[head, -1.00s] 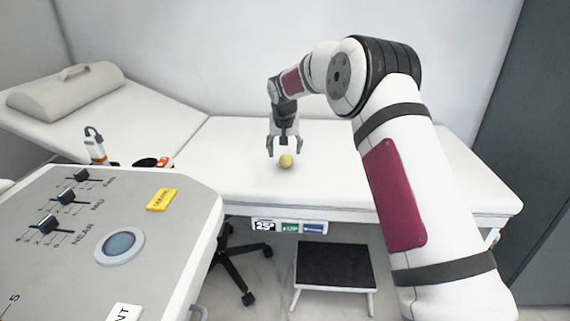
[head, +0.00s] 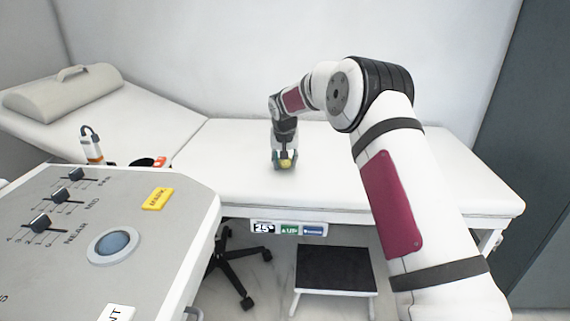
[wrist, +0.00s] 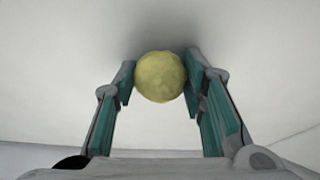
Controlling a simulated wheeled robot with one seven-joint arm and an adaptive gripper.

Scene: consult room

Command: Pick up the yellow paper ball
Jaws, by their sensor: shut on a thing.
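The yellow paper ball (head: 286,164) is small, round and crumpled. It is at the white padded couch top (head: 400,180) in the head view, between my fingers. My gripper (head: 285,165) points down over the couch and is shut on the ball. In the wrist view the ball (wrist: 160,77) sits between the teal-padded fingertips of my gripper (wrist: 160,80), with a finger on either side. I cannot tell whether the ball is lifted off the surface.
A grey control console (head: 150,225) with sliders stands at the front left. A bolster (head: 70,92) lies on the couch's raised end. A white and orange device (head: 92,147) stands behind the console. A step stool (head: 336,270) is below. The couch top right of my gripper is clear.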

